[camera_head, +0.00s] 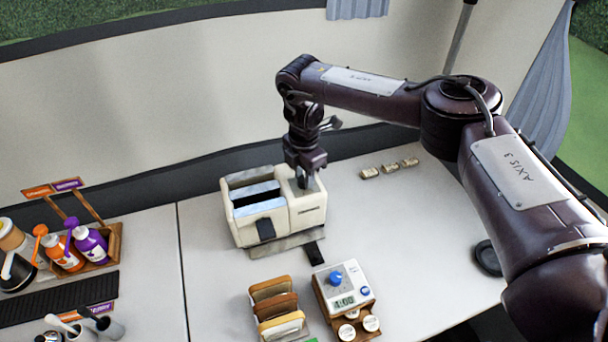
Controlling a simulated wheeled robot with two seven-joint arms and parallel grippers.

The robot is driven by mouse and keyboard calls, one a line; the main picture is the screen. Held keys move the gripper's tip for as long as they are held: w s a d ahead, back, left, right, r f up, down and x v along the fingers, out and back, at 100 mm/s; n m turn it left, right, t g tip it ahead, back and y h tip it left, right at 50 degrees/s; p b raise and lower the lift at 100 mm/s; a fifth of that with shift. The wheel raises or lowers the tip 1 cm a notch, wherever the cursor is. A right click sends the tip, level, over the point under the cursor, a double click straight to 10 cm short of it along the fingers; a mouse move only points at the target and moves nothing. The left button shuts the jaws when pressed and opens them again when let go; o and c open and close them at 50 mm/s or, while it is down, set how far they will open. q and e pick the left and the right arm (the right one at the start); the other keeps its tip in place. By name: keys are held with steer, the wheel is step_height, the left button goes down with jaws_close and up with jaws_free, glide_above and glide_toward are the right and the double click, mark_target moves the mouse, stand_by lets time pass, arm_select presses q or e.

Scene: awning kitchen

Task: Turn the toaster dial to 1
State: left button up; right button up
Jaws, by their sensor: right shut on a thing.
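The cream toaster (312,214) stands on the counter in the middle, with two long slots on top and a black lever (265,229) on its front side. My right arm comes in from the right. My right gripper (304,184) points down at the right end of the toaster's top. It is shut on the toaster dial, which the fingers hide. I cannot read the dial's setting. My left gripper is not in view.
A wooden caddy with orange and purple bottles (91,243) is at left. Small blocks (390,168) lie right of the toaster. The counter at right is mostly clear.

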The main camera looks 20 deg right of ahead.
steer(key=n, duration=0.5)
steer(key=shift+b, duration=0.3)
steer(key=shift+n, duration=0.3)
steer(key=o, duration=1)
steer(key=shift+r, duration=0.1)
step_height(320, 180, up, 8)
steer(key=shift+f, duration=0.15)
